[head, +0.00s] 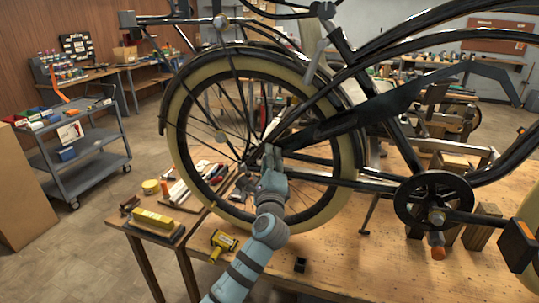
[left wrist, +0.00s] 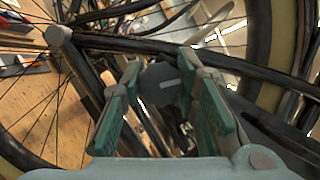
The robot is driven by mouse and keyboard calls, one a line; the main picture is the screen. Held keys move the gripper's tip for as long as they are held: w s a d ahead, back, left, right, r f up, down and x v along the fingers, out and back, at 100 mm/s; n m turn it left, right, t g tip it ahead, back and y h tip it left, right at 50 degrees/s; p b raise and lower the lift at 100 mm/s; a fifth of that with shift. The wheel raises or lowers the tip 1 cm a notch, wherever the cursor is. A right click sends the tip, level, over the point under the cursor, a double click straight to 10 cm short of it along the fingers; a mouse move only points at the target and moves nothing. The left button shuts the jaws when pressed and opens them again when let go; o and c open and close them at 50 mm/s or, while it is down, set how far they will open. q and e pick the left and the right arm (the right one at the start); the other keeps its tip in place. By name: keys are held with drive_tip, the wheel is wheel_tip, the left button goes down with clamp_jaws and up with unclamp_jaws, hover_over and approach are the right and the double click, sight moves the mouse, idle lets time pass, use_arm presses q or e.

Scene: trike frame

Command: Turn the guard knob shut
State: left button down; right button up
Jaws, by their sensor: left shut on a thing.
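The guard knob (left wrist: 163,88) is a dark grey round piece with a short pale line on its face, in the middle of the left wrist view. The line lies near level, slightly tilted. My left gripper (head: 271,158) reaches up to the rear wheel's hub area in the head view. In the left wrist view its green-padded fingers (left wrist: 165,90) are on both sides of the knob and shut on it. In the head view the fingers hide the knob. The chain guard (head: 345,122) is a long dark piece running right and up from the hub. My right gripper is in neither view.
The rear wheel (head: 177,130), with cream tyre and thin spokes, stands around my left gripper. The crank wheel (head: 433,201) is to the right. A yellow-and-black tool (head: 222,243) and a small black block (head: 300,265) lie on the wooden bench (head: 345,262). Its front middle is mostly clear.

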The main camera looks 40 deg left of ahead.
use_arm(q)
drive_tip(key=shift+n+g+p, duration=0.6)
drive_tip(key=shift+n+p, duration=0.1)
drive_tip(key=shift+n, duration=0.7)
drive_tip(key=c, duration=1.2)
unclamp_jaws()
drive_tip(key=v, duration=1.2)
drive_tip(key=shift+s+r, duration=0.1)
drive_tip(key=shift+a, duration=0.15)
drive_tip(key=shift+n, duration=0.3)
